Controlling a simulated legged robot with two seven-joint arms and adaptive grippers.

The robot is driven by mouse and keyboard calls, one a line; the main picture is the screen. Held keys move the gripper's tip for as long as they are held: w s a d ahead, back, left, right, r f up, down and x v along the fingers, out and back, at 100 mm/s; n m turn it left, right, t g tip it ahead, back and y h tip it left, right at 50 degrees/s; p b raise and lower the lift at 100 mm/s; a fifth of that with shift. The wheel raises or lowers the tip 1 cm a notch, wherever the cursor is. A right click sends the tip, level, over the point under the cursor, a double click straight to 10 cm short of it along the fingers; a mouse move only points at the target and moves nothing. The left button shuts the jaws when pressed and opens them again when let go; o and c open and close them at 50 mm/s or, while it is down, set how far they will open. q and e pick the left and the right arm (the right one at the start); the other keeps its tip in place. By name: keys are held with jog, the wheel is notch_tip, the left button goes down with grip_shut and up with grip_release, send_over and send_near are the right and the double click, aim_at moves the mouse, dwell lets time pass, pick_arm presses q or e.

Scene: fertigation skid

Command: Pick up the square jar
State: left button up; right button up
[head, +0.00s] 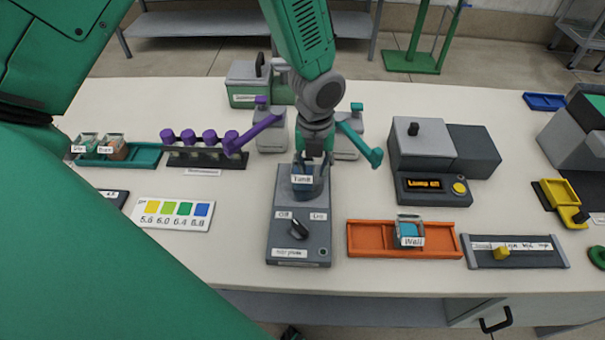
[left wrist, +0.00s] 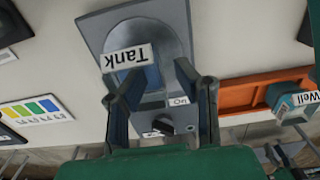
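A square jar labelled "Tank" (head: 303,183), with blue contents, stands in the round recess of a grey unit with a knob (head: 289,240). In the left wrist view, the Tank jar (left wrist: 149,76) shows just beyond the fingers. My left gripper (head: 313,160) points down at the jar's top, its fingers spread; the left wrist view shows the open fingers (left wrist: 160,72) too. Whether they touch the jar I cannot tell. Another square jar, labelled "Well" (head: 410,231), with blue contents, sits on an orange tray (head: 372,238). My right gripper is not in view.
Two small labelled jars (head: 113,148) stand on a teal tray (head: 146,157) at the left. A purple-capped rack (head: 205,157), a colour chart (head: 172,214), a display unit (head: 433,189) and a slider strip (head: 517,253) surround the grey unit. Bare table lies between them.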

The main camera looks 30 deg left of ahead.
pick_arm(q)
jog(key=shift+d+f, duration=0.2)
jog(key=shift+f, duration=0.4)
jog(key=shift+d+r, duration=0.1)
jog(key=c, duration=0.5)
jog(key=shift+a, duration=0.25)
grip_shut()
